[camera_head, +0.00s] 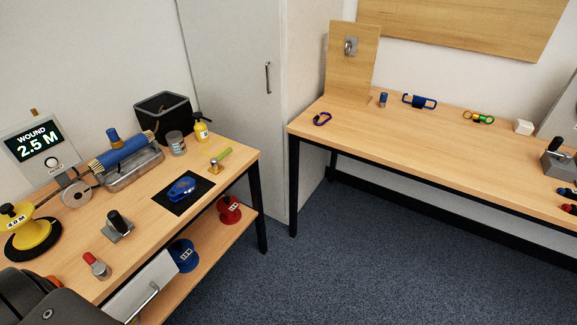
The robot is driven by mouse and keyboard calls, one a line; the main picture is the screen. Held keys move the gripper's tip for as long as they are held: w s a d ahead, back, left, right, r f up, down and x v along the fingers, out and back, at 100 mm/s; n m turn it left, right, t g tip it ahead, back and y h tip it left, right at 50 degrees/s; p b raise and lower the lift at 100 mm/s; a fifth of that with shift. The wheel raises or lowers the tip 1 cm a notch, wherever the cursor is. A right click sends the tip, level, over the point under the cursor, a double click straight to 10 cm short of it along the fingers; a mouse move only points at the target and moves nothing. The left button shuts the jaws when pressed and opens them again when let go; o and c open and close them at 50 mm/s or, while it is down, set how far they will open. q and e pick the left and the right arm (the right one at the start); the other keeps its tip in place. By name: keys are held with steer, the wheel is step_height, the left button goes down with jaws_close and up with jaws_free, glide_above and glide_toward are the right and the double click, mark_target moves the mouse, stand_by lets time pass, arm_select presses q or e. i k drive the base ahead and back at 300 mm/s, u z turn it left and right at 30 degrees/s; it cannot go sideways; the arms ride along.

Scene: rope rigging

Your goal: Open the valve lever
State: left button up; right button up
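A small brass valve (215,167) stands near the back right of the left bench. Its lime-green lever (222,156) sticks out from the top, pointing up and to the right in the picture. Whether the valve is open or closed cannot be told from this view. Neither of my grippers shows. A dark part of my own body fills the lower left corner, well apart from the valve.
Near the valve are a yellow bottle (201,132), a glass jar (177,146) and a black mat (169,204) bearing a blue object (182,188). A black bin (163,113) stands behind.

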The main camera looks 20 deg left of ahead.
mark_target(214, 161)
steer(key=u, duration=0.05)
steer(key=k, duration=0.2)
steer(key=z, duration=0.95)
steer(key=i, duration=1.45)
steer(key=u, duration=0.8)
steer(key=i, duration=0.9)
steer(key=u, duration=1)
